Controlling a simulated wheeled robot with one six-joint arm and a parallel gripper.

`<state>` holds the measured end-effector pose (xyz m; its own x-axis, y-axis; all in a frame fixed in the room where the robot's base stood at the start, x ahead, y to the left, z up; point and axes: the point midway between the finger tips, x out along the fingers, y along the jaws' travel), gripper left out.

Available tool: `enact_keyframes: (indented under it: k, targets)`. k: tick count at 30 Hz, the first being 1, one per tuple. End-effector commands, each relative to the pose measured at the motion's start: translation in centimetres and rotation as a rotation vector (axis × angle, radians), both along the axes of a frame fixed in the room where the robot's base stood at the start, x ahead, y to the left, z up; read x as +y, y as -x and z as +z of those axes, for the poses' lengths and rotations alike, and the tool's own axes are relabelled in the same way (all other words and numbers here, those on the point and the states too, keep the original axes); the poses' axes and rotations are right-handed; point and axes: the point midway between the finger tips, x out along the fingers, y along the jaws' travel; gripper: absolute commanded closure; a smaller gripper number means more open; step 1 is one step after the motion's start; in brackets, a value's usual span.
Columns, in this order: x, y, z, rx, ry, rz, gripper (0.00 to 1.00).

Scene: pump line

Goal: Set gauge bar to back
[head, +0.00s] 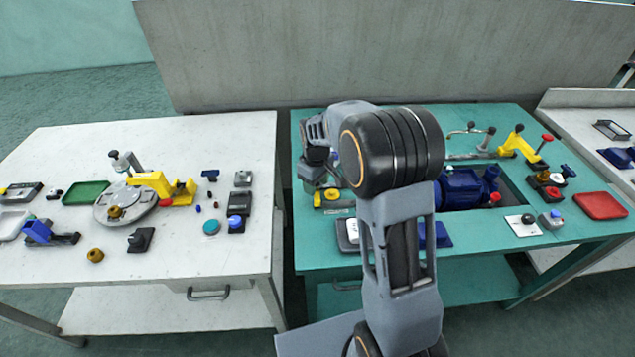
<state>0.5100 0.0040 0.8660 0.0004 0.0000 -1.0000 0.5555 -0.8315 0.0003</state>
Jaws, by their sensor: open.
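I cannot tell for certain which part is the gauge bar. A thin pale metal bar with upright knobbed posts (486,140) lies at the back of the green table, behind a blue pump (466,188). My arm hides its left end. My gripper (320,175) is at the left part of the green table, left of my elbow and well away from that bar. It is open, small and partly hidden by my own arm. A yellow-and-dark device (333,198) lies just below it, and I cannot tell whether they touch.
A yellow clamp (520,146) with a red knob and a red tray (601,206) are on the right of the green table (480,262). The white table (180,262) at left holds a round plate (122,213), a green tray (86,192) and several small parts. A grey wall (400,50) stands behind.

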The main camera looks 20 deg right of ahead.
Motion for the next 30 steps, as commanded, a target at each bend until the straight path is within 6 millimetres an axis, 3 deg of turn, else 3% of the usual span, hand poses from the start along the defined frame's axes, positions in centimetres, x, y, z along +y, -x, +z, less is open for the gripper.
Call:
enact_keyframes:
  k: [5,21,30]
  targets:
    - [-0.01,0.01,0.0,0.0,0.0,0.0,0.5]
    - [0.02,0.02,0.03,0.0,0.0,0.0,1.0]
    - [0.05,0.09,0.05,0.001,0.0,0.007,1.0]
